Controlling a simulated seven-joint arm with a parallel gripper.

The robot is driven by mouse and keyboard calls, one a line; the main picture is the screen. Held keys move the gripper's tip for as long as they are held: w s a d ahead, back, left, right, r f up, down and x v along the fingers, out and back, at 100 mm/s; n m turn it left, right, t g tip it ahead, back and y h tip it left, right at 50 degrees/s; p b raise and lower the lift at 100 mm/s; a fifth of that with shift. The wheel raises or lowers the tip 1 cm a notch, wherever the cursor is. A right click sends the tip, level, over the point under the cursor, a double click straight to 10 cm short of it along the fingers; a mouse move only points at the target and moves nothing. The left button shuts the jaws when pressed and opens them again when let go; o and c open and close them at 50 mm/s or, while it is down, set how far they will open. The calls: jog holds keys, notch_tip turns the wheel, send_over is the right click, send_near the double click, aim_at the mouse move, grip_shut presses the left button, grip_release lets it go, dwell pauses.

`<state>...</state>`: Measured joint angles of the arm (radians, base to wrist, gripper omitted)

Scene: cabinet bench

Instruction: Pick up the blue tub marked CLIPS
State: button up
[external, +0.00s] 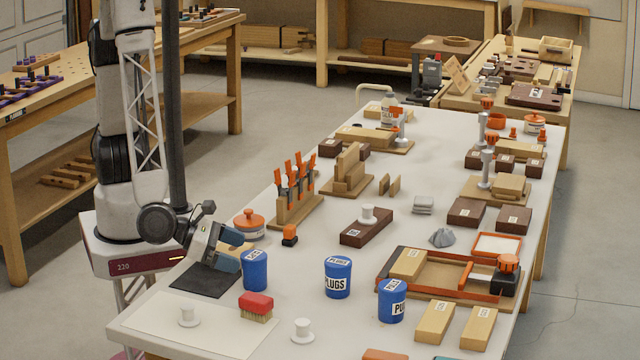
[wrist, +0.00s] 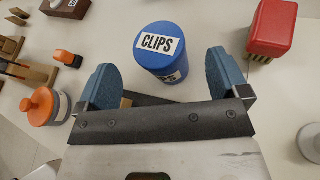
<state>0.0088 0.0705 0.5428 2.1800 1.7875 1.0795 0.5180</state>
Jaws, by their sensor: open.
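The blue tub marked CLIPS (wrist: 158,64) stands upright on the bench, its white label readable on lid and side in the wrist view. In the external view, the blue tub nearest my gripper (external: 255,272) appears to be the same one; its label is too small to read surely there. My gripper (wrist: 164,70) is open with blue finger pads. In the wrist view the tub appears ahead of and between the fingertips, with gaps at both sides. In the external view my gripper (external: 232,250) is low, tilted, just left of the tub.
Two other blue tubs, one middle (external: 337,280) and one right (external: 392,302), carry PLUGS-like labels. A red brush (external: 256,306) lies in front of the near tub. An orange-lidded jar (external: 249,224) stands behind my gripper. A black mat (external: 203,281) lies beneath it.

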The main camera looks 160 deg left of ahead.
aim_at(249, 255)
jog(key=shift+a, duration=0.1)
jog(key=shift+x, duration=2.55)
jog(key=c, duration=1.1)
jog(key=shift+o, duration=0.2)
jog(key=shift+r, duration=0.15)
jog(key=shift+r, duration=4.9)
